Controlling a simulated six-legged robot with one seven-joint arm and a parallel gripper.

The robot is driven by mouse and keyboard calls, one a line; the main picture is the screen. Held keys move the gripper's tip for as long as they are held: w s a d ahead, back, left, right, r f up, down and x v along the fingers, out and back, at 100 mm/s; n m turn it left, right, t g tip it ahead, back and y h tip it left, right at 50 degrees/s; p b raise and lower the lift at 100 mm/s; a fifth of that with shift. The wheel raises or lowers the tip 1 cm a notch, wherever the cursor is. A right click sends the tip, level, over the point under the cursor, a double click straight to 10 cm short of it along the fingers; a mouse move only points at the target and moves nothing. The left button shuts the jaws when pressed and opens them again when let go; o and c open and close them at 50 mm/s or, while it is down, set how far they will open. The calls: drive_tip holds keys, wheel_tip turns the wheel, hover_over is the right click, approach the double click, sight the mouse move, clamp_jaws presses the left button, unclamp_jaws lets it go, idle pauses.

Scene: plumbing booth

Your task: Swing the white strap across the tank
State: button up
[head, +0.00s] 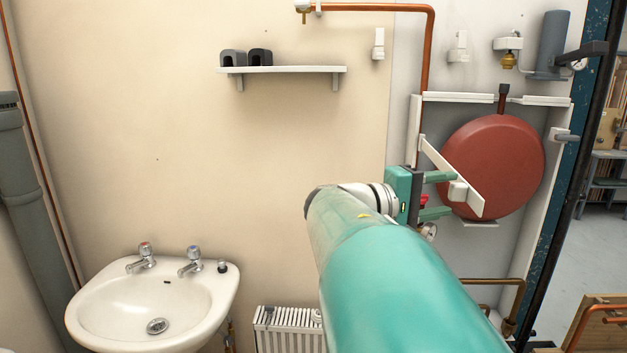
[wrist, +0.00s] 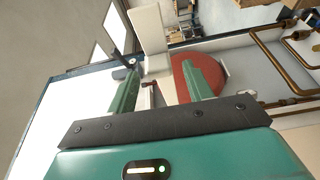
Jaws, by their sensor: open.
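The round red tank (head: 500,165) sits upright against the grey panel at the right in the head view; part of it also shows in the wrist view (wrist: 183,82). The white strap (head: 433,156) is joined at the tank's left side and slants down and outward in front of the tank's left part. It carries a small white block (head: 458,191). My gripper (head: 441,195) is open, its two green fingers beside the strap near the block. I cannot tell whether they touch it. In the wrist view the gripper (wrist: 163,72) has a pale piece, perhaps the strap, between its fingers.
A white bracket with a grey lever (head: 567,137) stands right of the tank. A copper pipe (head: 430,50) runs down at the tank's left. A shelf (head: 290,70), a sink (head: 155,300) and a radiator (head: 288,330) are further left. A dark post (head: 575,180) edges the right.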

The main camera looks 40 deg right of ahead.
sight(464, 191)
drive_tip(key=x, duration=0.5)
drive_tip(key=shift+s+d, duration=0.15)
drive_tip(key=shift+d, duration=0.15)
clamp_jaws()
